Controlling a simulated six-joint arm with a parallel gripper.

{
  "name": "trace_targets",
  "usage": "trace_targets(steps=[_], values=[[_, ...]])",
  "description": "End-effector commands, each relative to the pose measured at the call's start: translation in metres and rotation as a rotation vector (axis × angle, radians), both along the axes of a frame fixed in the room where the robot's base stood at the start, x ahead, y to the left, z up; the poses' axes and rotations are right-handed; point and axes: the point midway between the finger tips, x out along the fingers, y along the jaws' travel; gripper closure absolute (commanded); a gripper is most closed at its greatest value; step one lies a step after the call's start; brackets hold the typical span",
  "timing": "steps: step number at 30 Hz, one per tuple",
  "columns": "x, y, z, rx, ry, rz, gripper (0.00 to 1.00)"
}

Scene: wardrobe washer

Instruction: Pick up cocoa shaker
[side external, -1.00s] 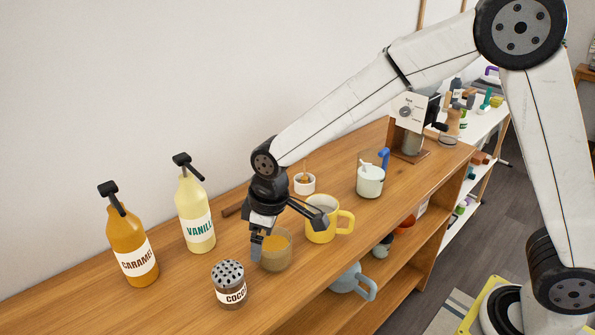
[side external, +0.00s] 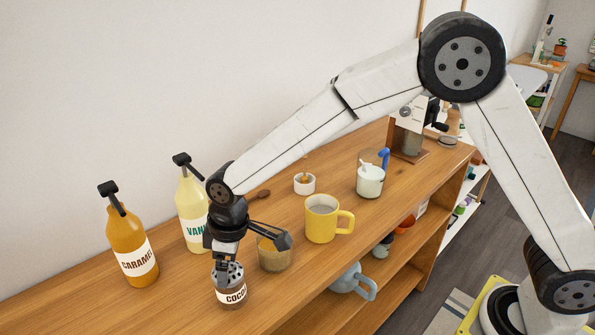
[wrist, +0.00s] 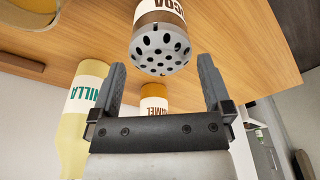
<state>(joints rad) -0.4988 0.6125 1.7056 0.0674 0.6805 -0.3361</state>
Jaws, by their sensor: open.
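The cocoa shaker (side external: 232,293) stands upright on the wooden counter.
The vanilla bottle (side external: 190,205) stands close behind my gripper, and the caramel bottle (side external: 130,240) is to the left. A glass cup (side external: 273,256) stands just right of the shaker. A yellow mug (side external: 321,220) is farther right. The counter's front edge is near the shaker.

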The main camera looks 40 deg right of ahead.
Motion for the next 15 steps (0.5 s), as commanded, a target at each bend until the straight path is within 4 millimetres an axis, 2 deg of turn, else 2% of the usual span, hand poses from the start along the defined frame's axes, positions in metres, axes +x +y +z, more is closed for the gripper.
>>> trace_targets(steps=[7,15], values=[[0.0,0.0,-0.006,-0.001,0.002,0.0,0.0],[0.002,0.003,-0.034,-0.001,0.002,0.0,0.0]])
